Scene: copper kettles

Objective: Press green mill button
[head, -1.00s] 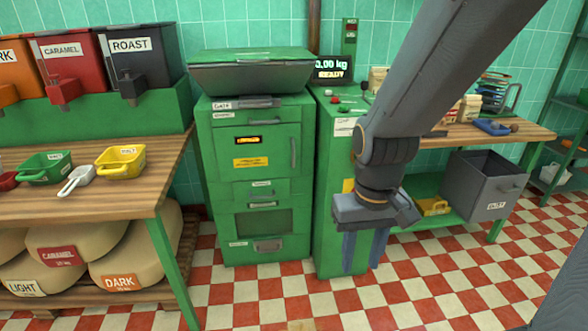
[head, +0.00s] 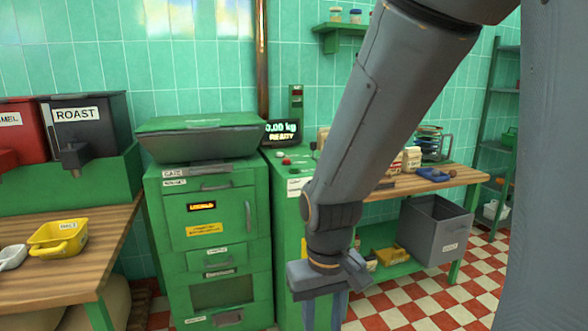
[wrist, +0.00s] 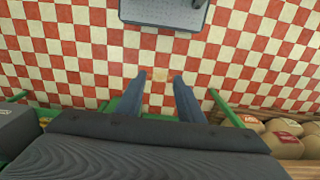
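The green mill (head: 207,232) stands in the middle of the head view, with a wide dark hopper under a green lid. Beside it on the right is a narrower green cabinet (head: 289,220). Its top carries a small red knob or button (head: 286,162) and other small controls; I cannot clearly pick out a green button among them. A display (head: 281,132) behind reads 0.00 kg READY. My gripper (head: 324,312) hangs fingers down in front of the cabinet, below its top. The wrist view shows its two blue fingers (wrist: 160,93) apart, with nothing between them.
At right, a workbench (head: 415,182) holds bags and a blue tray, with a grey bin (head: 436,233) underneath. Checkered floor is open in the wrist view.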

